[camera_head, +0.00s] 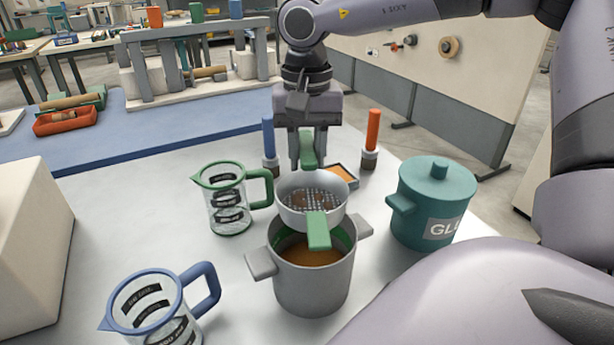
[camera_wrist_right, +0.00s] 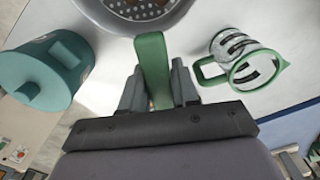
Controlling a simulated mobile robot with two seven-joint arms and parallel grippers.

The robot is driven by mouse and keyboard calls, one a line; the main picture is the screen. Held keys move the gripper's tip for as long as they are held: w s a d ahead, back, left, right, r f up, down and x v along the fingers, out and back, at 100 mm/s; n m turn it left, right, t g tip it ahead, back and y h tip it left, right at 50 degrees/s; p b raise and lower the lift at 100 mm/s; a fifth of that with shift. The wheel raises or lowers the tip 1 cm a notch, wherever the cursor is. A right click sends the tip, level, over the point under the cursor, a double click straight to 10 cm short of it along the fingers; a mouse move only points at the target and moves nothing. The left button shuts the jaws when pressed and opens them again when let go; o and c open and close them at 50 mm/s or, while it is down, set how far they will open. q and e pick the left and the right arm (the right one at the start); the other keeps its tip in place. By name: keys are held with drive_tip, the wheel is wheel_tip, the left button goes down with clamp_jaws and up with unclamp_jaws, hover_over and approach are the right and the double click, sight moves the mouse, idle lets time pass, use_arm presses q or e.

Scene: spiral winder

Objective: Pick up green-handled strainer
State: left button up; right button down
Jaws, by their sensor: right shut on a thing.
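The green-handled strainer (camera_head: 311,205) is a grey perforated bowl with two green handles. It is over the grey pot (camera_head: 314,280), which holds brown liquid; I cannot tell whether it touches the rim. My right gripper (camera_head: 307,160) is shut on the strainer's far green handle. In the right wrist view the gripper (camera_wrist_right: 158,88) has a finger on each side of that handle, and part of the strainer bowl (camera_wrist_right: 140,10) shows at the top. My left gripper is not in view.
A green-handled jug (camera_head: 228,208) stands left of the pot, with a blue-handled jug (camera_head: 158,310) nearer. A teal lidded pot (camera_head: 434,205) stands right. A blue-handled tool (camera_head: 269,140) and an orange-handled tool (camera_head: 371,135) stand behind. A cream block (camera_head: 30,245) is at left.

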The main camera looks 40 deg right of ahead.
wheel_tip(320, 180, up, 13)
drive_tip(key=p, duration=0.1)
idle(0.3)
